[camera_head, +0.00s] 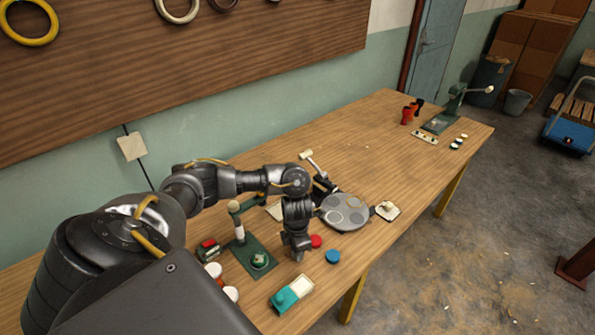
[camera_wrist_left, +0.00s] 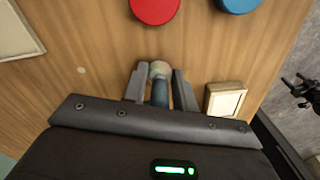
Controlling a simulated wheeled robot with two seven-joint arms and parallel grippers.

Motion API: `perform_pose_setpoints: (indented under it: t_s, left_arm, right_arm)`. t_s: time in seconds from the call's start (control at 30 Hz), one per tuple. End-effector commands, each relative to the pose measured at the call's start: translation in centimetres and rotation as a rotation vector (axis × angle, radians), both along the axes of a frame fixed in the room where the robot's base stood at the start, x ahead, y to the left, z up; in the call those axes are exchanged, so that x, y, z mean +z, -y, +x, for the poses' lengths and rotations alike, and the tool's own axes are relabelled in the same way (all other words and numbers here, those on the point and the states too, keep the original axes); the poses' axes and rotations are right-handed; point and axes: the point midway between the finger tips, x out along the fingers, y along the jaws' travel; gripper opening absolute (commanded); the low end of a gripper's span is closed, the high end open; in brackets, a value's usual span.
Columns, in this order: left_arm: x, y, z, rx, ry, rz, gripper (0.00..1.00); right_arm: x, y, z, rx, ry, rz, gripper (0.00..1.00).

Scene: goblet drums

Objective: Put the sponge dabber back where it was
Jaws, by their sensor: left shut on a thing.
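My left gripper (camera_head: 296,252) points down over the near half of the table, just left of the red disc. In the left wrist view its jaws (camera_wrist_left: 160,85) are shut on the sponge dabber (camera_wrist_left: 159,72), which has a dark teal handle and a pale rounded tip. The dabber is hidden in the head view; whether its tip touches the table is unclear. A small dark gripper (camera_wrist_left: 303,92), seemingly my right one, shows at the wrist view's right edge, too small to read.
A red disc (camera_head: 316,241) and blue disc (camera_head: 333,256) lie beside the gripper. A teal-and-cream tray (camera_head: 300,287) lies nearer me. A green stand (camera_head: 247,257) is left; a round grey plate (camera_head: 344,212) lies beyond. The table's middle right is mostly clear.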

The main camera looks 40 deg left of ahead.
Motion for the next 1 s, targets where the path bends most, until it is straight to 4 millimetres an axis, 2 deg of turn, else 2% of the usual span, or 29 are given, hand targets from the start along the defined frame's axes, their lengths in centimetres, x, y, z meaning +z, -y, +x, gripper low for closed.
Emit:
perform_pose_setpoints:
  t_s: [0.27,0.3,0.47,0.77,0.87,1.0]
  left_arm:
    - [-0.4,0.0,0.0,-0.001,0.0,0.0,0.05]
    - [-0.4,0.0,0.0,-0.001,0.0,0.0,0.29]
    - [-0.2,0.0,0.0,-0.001,0.0,0.0,0.49]
    - [-0.1,0.0,0.0,-0.001,0.0,0.0,0.49]
    - [0.7,0.0,0.1,-0.002,0.002,0.0,0.49]
    - [3.3,-0.1,0.1,-0.003,0.005,0.001,0.49]
  right_arm:
    - [-0.4,-0.1,0.0,0.0,0.0,0.001,0.61]
    - [-0.4,-0.1,0.0,0.0,0.0,0.001,0.61]
    - [-0.3,-0.1,0.0,0.0,0.0,0.001,0.61]
    - [-0.1,-0.1,0.0,0.0,0.001,0.001,0.61]
    - [0.3,-0.1,0.0,0.0,0.001,0.001,0.61]
    - [1.0,-0.1,0.0,0.0,0.001,0.001,0.61]
